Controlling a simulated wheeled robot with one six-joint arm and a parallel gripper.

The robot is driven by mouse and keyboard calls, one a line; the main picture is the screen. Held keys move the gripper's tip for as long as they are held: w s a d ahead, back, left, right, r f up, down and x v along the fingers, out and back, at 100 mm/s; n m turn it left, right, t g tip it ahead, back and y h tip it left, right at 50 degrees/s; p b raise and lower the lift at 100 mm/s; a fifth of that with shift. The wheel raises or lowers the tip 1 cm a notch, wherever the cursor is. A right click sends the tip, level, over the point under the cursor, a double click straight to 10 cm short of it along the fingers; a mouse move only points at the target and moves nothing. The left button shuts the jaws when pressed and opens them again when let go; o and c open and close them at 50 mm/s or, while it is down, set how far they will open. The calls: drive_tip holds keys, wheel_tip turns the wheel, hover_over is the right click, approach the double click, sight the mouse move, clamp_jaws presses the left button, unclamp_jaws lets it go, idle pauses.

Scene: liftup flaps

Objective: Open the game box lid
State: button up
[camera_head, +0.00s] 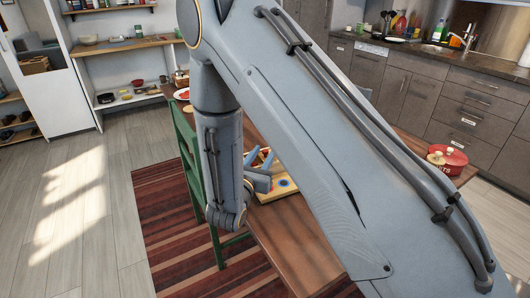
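The game box (284,188) lies on the wooden table, mostly hidden behind my arm. A yellowish part of it with a blue round mark shows. How far the lid is open cannot be told.
The wooden table (297,249) has bare room at its near end. A green chair (188,150) stands close at its left, on a striped rug (160,208). A red pot (447,159) stands at the table's right. Kitchen cabinets (415,92) line the back right.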

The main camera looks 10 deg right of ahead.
drive_tip(key=v, duration=0.5)
drive_tip(key=shift+s+a+b, duration=0.2)
drive_tip(key=shift+s+b, duration=0.15)
